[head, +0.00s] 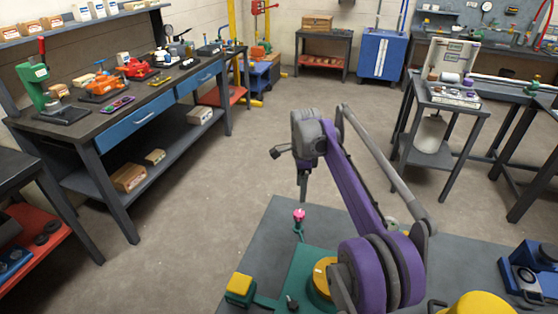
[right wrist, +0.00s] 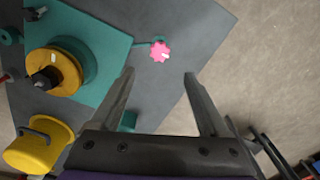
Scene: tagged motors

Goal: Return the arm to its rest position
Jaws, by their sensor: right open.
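My right arm reaches forward over the grey worktop (head: 262,235) in the head view. Its gripper (head: 303,195) hangs fingers down above the worktop's far edge. In the right wrist view my right gripper (right wrist: 159,73) has its two fingers spread apart with nothing between them. A small pink knob-like piece (head: 299,215) stands just below it in the head view; it also shows beyond the fingertips in the right wrist view (right wrist: 160,51). A teal plate (head: 290,272) carries a yellow drum (head: 322,278), partly hidden by my arm. My left gripper is out of view.
A yellow block (head: 239,285) lies at the near left of the worktop, and a blue device (head: 530,270) at the right. A long workbench (head: 150,92) with tools stands at the left. A small side table (head: 440,100) stands at the right. The floor between is clear.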

